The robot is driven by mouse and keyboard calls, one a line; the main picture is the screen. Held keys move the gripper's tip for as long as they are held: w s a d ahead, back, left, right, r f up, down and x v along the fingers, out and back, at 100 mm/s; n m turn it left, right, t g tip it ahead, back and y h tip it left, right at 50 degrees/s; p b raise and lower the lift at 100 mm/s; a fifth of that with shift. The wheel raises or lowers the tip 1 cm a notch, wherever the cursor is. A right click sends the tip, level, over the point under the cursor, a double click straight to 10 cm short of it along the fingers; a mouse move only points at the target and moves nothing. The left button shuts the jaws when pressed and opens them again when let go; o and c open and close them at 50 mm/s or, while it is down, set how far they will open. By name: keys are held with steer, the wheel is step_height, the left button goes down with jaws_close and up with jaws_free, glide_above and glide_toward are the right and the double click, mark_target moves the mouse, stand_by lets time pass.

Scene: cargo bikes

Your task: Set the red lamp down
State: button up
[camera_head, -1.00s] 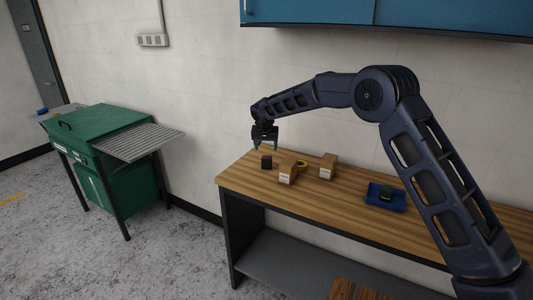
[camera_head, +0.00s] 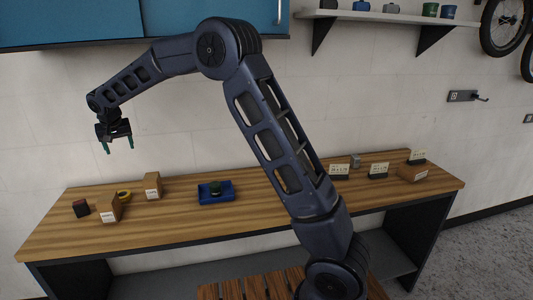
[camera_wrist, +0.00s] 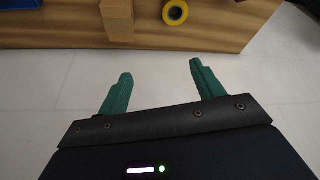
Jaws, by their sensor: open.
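My gripper (camera_head: 119,146) is open and empty, held above the back left part of the wooden workbench (camera_head: 260,205). Its two green fingers also show spread apart in the wrist view (camera_wrist: 160,70), with nothing between them. A small dark, reddish block (camera_head: 81,208) stands at the bench's left end, below and to the left of my gripper. It may be the red lamp, but it is too small to tell. No other thing in view is clearly a red lamp.
Cardboard boxes (camera_head: 109,208) (camera_head: 152,186) and a yellow ring (camera_head: 124,196) are near the block. A blue tray (camera_head: 216,193) holds a dark green item. Sign cards (camera_head: 378,170) stand farther right. Blue cabinets (camera_head: 150,18) and a shelf (camera_head: 385,15) hang above. The bench's front middle is clear.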

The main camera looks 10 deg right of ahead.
steer(key=s+d+r+m, duration=0.15)
steer(key=d+r, duration=0.25)
steer(key=d, duration=0.8)
steer(key=s+d+r, duration=0.2)
steer(key=d+r, duration=0.2)
steer(key=d, duration=0.9)
steer(key=s+d+r, duration=0.2)
steer(key=d+r, duration=0.2)
steer(key=d, duration=0.8)
steer(key=s+d+m+h, duration=0.1)
steer(key=s+d, duration=1)
steer(key=d, duration=0.3)
steer(key=s+d+f, duration=0.3)
steer(key=s+d, duration=0.2)
steer(key=s, duration=0.3)
steer(key=s+d+f+m, duration=0.1)
steer(key=s+d+f, duration=0.2)
steer(key=s, duration=0.5)
steer(key=shift+d+f, duration=0.35)
steer(key=shift+d, duration=0.55)
